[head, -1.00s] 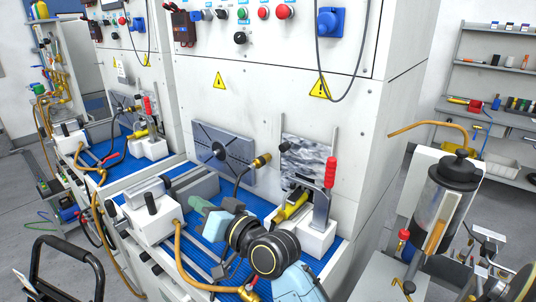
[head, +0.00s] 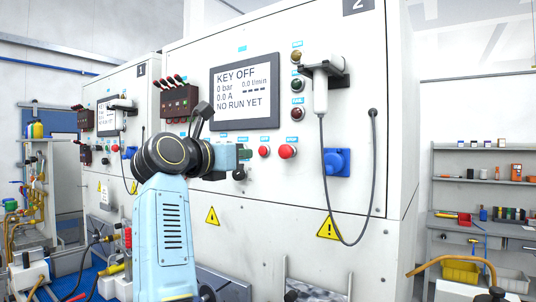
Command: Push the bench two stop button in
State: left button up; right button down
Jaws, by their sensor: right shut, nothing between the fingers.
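Bench two (head: 372,190) is the near white cabinet with a "2" plate at its top. Its panel has a smaller red button (head: 264,152) and, to its right, a larger red mushroom button (head: 288,152). Their labels are too small to read, so I cannot tell which is stop. My right gripper (head: 236,157) is shut and empty. It is left of both red buttons, about level with them, in front of the green button area. My arm and wrist hide part of the panel's left side. My left gripper is out of view.
The screen (head: 246,91) reads KEY OFF, 0 bar, 0.0 A, NO RUN YET. A black knob (head: 239,174) sits low beside my gripper. A white handset (head: 320,92), its hanging cable and a blue socket (head: 337,162) are on the right. Space before the red buttons is clear.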

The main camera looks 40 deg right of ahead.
aim_at(283, 152)
jog(key=p+x, duration=0.4)
jog(key=x, duration=0.8)
jog(key=shift+d, duration=0.35)
jog(key=shift+w+d+p, duration=0.2)
jog(key=shift+d+p, duration=0.1)
jog(key=shift+d, duration=0.3)
